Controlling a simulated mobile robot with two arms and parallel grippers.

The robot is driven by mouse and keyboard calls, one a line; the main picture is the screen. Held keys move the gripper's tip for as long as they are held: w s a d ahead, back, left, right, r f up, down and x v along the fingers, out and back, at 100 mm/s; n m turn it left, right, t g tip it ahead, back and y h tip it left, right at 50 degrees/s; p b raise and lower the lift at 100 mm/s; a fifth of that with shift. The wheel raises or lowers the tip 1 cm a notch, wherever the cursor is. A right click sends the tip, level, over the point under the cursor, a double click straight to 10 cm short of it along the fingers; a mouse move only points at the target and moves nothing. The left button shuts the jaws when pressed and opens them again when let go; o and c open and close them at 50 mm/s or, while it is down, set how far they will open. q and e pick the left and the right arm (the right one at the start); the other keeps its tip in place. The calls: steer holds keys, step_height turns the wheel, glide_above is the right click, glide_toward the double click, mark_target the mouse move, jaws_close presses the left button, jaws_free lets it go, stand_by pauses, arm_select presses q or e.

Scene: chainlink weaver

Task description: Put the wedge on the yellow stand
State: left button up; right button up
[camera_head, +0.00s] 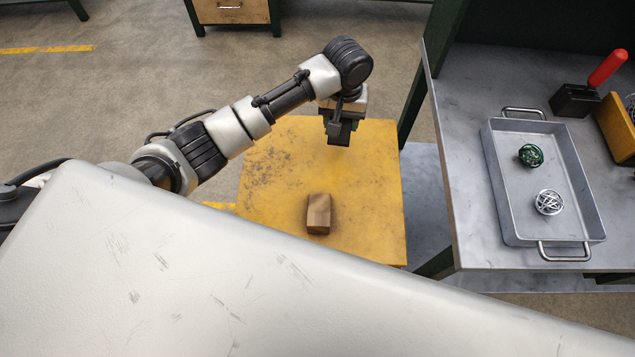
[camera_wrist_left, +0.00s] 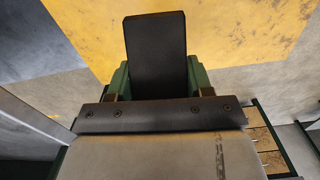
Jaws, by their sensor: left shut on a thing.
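My left gripper (camera_head: 340,130) is over the back part of the yellow stand (camera_head: 276,190), shut on a dark thing that I take to be the wedge. In the left wrist view a black face (camera_wrist_left: 155,48) stands in front of the palm plate, with green parts (camera_wrist_left: 196,74) on both sides. I cannot tell its full shape or where the held thing meets the fingers. The gripper looks raised above the yellow surface. A brown wooden block (camera_head: 318,213) rests on the stand, in front of the gripper and apart from it. My right gripper is not in view.
A grey workbench (camera_head: 465,190) stands to the right. Much of the yellow top is clear.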

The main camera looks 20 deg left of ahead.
arm_select(q)
steer(key=w+d+r+n+b, duration=0.1)
steer(key=w+d+r+b, duration=0.25)
steer(key=w, duration=0.35)
steer(key=p, duration=0.2)
glide_above(322, 148)
steer(key=f, duration=0.7)
steer(key=shift+w+d, duration=0.2)
steer(key=shift+w, duration=0.05)
steer(key=shift+s+a+f, duration=0.1)
steer(key=shift+s+a, duration=0.05)
steer(key=shift+s, duration=0.05)
steer(key=shift+f+b, duration=0.15)
steer(key=shift+b, duration=0.15)
step_height(322, 148, down, 4)
steer(key=shift+r, duration=0.1)
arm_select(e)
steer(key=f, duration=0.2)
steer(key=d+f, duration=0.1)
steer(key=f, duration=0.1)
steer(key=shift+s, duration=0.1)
